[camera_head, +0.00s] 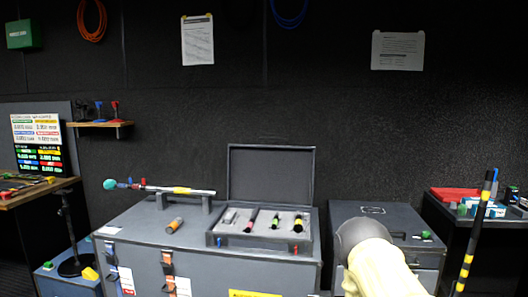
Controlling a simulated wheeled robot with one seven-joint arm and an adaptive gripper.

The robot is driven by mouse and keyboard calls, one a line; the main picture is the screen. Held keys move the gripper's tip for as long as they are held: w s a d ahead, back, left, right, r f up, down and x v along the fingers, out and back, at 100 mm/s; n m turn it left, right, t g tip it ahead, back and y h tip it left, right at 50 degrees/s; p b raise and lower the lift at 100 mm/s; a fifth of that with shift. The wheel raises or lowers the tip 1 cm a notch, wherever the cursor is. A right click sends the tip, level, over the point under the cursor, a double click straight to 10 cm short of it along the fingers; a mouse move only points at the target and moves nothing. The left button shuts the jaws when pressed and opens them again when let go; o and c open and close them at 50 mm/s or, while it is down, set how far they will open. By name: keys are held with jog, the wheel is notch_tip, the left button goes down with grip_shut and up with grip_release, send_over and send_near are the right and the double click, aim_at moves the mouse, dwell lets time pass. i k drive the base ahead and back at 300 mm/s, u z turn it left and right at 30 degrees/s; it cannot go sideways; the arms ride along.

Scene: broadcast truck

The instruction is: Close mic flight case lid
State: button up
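The mic flight case (228,241) sits on top of a large grey trunk, in the middle of the camera_head view. Its lid (271,176) stands open, about upright, along the case's back edge. Several microphones lie in the grey foam inside, with red, green and yellow bands. My gripper is not in view.
A smaller grey case (400,222) stands to the right. A yellow-and-black striped pole (471,242) stands at far right.

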aim_at(283, 176)
jog(key=u, duration=0.25)
jog(key=k, duration=0.25)
jog(key=z, duration=0.85)
jog(key=i, duration=1.4)
jog(key=u, duration=0.65)
